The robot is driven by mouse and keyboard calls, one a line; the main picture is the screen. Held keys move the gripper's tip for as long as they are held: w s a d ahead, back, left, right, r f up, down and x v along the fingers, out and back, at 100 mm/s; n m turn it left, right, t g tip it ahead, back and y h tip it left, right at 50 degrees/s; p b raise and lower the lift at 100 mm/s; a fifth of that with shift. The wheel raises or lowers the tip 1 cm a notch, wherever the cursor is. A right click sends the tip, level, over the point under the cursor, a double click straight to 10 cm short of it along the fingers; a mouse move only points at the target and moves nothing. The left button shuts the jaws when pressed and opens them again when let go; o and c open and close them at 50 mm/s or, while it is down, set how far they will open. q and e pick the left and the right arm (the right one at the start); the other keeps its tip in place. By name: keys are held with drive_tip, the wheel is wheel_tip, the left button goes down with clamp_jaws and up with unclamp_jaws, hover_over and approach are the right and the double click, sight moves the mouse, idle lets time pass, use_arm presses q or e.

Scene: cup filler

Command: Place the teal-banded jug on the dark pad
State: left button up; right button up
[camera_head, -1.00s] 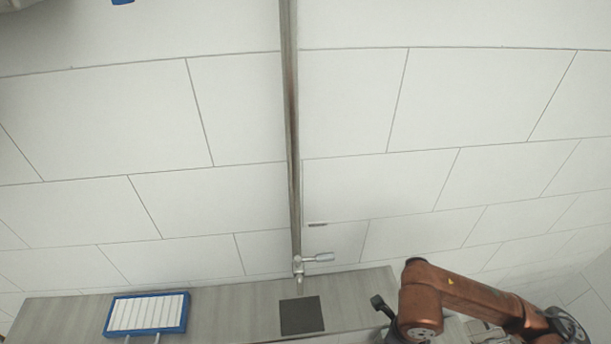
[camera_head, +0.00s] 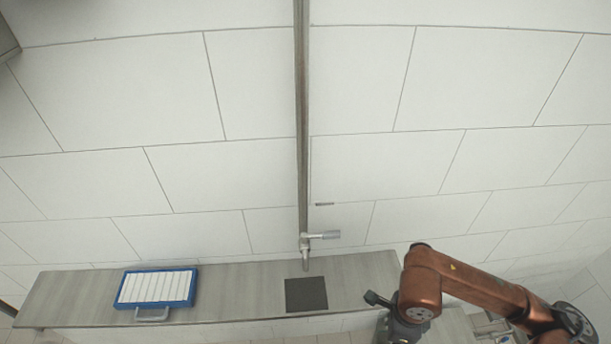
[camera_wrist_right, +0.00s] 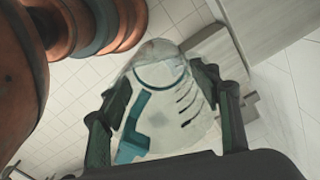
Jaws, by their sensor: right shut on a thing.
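The dark pad (camera_head: 306,294) lies flat on the grey counter (camera_head: 232,284), below a tap (camera_head: 305,252), with nothing on it. My right gripper (camera_wrist_right: 164,78) is shut on the jug (camera_wrist_right: 160,108), a clear vessel with teal markings and dark scale lines, seen between the two fingers in the right wrist view. In the head view my right arm comes in from the right, and its wrist end is at the lower right, right of the pad. The jug cannot be made out there. My left gripper is not in view.
A blue-rimmed tray (camera_head: 155,287) with white slats and a handle sits on the counter, left of the pad. A vertical pipe (camera_head: 302,130) runs down the white tiled wall to the tap. The counter between tray and pad is clear.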

drive_tip(key=w+f+n+b, duration=0.3)
drive_tip(key=w+n, duration=0.4)
drive_tip(key=n, duration=0.3)
drive_tip(key=w+f+n+b, duration=0.4)
drive_tip(key=w+n, duration=0.3)
drive_tip(key=n, duration=0.4)
drive_tip(key=shift+w+a+b, duration=0.15)
drive_tip(key=shift+w+b, duration=0.2)
